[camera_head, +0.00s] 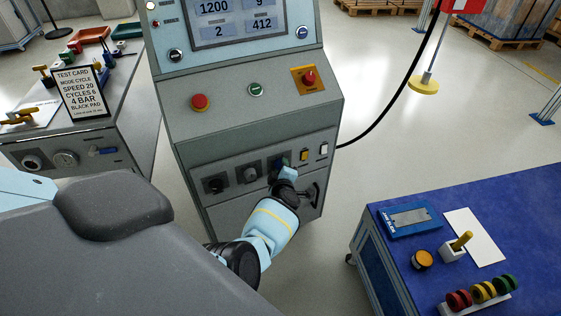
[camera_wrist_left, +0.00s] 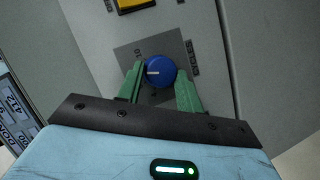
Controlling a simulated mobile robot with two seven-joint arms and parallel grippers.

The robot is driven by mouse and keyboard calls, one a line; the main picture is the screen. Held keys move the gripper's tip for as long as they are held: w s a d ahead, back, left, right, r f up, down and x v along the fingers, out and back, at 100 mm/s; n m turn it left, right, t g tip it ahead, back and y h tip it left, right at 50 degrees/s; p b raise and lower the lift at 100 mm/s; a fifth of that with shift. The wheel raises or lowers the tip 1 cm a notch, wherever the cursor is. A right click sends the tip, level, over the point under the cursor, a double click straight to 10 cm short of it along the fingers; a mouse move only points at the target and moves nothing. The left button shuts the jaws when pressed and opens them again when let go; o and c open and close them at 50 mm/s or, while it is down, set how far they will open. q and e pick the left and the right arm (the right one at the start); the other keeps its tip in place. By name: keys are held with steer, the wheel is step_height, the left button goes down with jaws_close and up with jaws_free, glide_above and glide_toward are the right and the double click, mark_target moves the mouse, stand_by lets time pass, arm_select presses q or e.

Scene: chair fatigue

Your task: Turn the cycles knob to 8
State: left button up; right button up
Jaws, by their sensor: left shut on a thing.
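The cycles knob (camera_wrist_left: 161,72) is a round blue knob on a grey dial plate (camera_wrist_left: 128,53) marked "CYCLES" in the left wrist view. Its white pointer line points left in that picture, just beside the "10" mark; other numbers are hard to read. My left gripper (camera_wrist_left: 160,88) has its green fingers shut on the knob, one on each side. In the head view my left gripper (camera_head: 282,168) is at the rightmost of three dials on the machine's lower panel and largely hides the knob. My right gripper is not in view.
A yellow switch (camera_head: 304,155) and white switch (camera_head: 323,150) sit right of the knob. Above are a red button (camera_head: 200,102), green button (camera_head: 256,89) and red emergency stop (camera_head: 309,78). A test card (camera_head: 80,92) reads "CYCLES 6". A blue-topped table (camera_head: 470,205) stands at right.

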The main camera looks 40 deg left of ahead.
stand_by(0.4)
arm_select(q)
steer(key=o, duration=1)
steer(key=p+v, duration=0.3)
steer(key=v, duration=0.4)
steer(key=shift+s+d+r+p, duration=0.2)
steer(key=shift+s+d+p, duration=0.05)
steer(key=shift+s+p, duration=0.1)
